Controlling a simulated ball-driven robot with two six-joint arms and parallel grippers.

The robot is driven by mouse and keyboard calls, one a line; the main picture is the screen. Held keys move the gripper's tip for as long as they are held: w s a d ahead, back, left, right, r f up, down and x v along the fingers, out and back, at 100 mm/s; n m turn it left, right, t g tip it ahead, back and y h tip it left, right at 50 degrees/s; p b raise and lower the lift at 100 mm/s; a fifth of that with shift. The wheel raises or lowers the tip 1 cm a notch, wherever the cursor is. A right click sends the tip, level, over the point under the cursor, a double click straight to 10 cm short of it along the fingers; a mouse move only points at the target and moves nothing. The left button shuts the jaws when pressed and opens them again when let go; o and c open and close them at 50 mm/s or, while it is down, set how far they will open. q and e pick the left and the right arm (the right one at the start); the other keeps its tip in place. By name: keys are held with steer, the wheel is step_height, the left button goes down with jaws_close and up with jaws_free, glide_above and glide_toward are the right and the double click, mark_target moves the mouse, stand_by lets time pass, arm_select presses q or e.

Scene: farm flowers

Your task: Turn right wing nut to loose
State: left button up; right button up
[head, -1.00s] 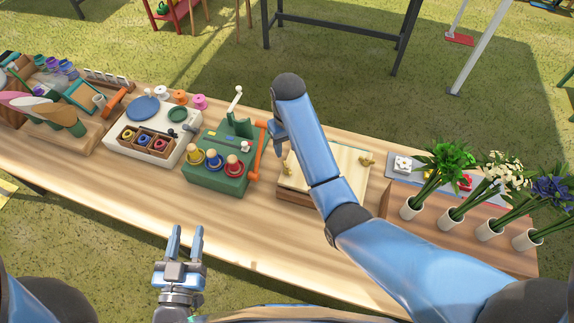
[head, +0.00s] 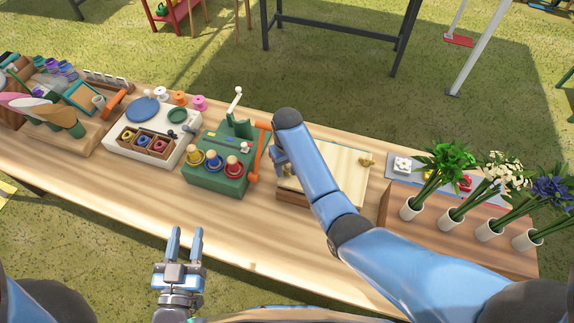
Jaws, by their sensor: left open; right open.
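A brass wing nut (head: 367,161) sits at the right end of the pale wooden press board (head: 345,178) on the table. The board's left end is partly hidden behind my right arm, and no second wing nut shows clearly there. My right gripper (head: 280,166) is open at the board's left end, pointing down, mostly hidden by its own arm; whether it touches anything I cannot tell. My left gripper (head: 186,237) is open and empty in front of the table's near edge, with its fingers pointing away from me.
A green box with colored knobs (head: 215,177) and an orange handle (head: 259,160) stands close left of the press. Flowers in white vases (head: 411,208) stand at the right. The table's front strip (head: 150,195) is clear.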

steer(key=shift+c, duration=0.2)
jaws_close()
steer(key=shift+n, duration=0.4)
steer(key=n+p, duration=0.1)
steer(key=n, duration=0.2)
steer(key=shift+r+n+p, duration=0.1)
steer(key=shift+n+p, duration=0.3)
steer(key=n+p, duration=0.1)
steer(key=n, duration=0.3)
steer(key=shift+n, duration=0.3)
steer(key=shift+o, duration=0.2)
jaws_free()
